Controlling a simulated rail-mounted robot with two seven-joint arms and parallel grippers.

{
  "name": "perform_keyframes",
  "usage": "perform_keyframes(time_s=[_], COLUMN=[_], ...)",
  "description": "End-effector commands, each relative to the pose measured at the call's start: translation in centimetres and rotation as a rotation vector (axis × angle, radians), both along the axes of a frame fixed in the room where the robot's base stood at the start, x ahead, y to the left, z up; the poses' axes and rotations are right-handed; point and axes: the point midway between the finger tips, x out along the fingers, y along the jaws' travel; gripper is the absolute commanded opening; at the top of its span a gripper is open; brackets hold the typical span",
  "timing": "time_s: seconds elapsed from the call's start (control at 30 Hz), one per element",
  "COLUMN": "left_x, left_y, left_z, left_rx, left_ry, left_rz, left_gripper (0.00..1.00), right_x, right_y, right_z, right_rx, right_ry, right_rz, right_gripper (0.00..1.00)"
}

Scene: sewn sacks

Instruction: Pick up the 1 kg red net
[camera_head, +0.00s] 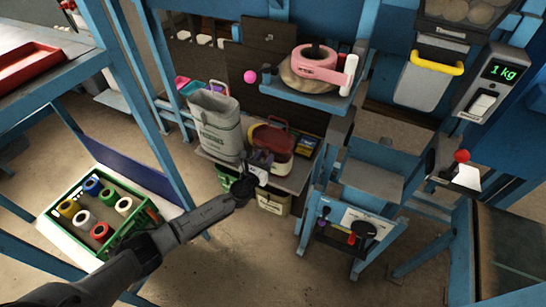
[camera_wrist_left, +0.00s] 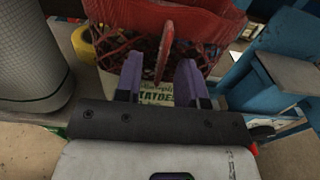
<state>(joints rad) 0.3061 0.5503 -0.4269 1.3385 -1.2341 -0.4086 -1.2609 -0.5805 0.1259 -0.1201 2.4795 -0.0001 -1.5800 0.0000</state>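The red net (camera_head: 272,138) stands on a low shelf, with a red loop handle on top and a pale lower part. In the left wrist view the red net (camera_wrist_left: 205,22) fills the top, with dark mesh and a label partly reading like potatoes. My left gripper (camera_head: 262,158) is at the near side of the net. In the wrist view its two purple fingers (camera_wrist_left: 160,80) are apart. A red strip of the net shows between them, with gaps to both fingers. Whether the fingers touch the net's body is unclear. My right gripper is not in view.
A tall grey sack (camera_head: 215,125) stands close left of the net on the shelf (camera_head: 292,180). A blue platform (camera_head: 305,100) with a pink tape dispenser (camera_head: 315,65) is above and behind. A display (camera_head: 500,71) reads 1 kg. A green crate (camera_head: 135,240) of spools is lower left.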

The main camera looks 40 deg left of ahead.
Motion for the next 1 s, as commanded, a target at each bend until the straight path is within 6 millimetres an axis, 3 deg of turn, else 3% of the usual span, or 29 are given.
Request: perform_keyframes(time_s=[0.27, 0.63, 1.0], left_x=[0.19, 0.16, 0.16], left_y=[0.04, 0.06, 0.06], left_z=[0.0, 0.01, 0.02], left_rx=[0.0, 0.0, 0.0], left_ry=[0.001, 0.0, 0.0], left_rz=[0.0, 0.0, 0.0], left_gripper=[0.36, 0.01, 0.0], right_x=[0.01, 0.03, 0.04], right_y=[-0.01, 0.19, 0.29], right_z=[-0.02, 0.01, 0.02], right_rx=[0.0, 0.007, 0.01], right_ry=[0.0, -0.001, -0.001], right_rz=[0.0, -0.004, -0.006], right_gripper=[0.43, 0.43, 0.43])
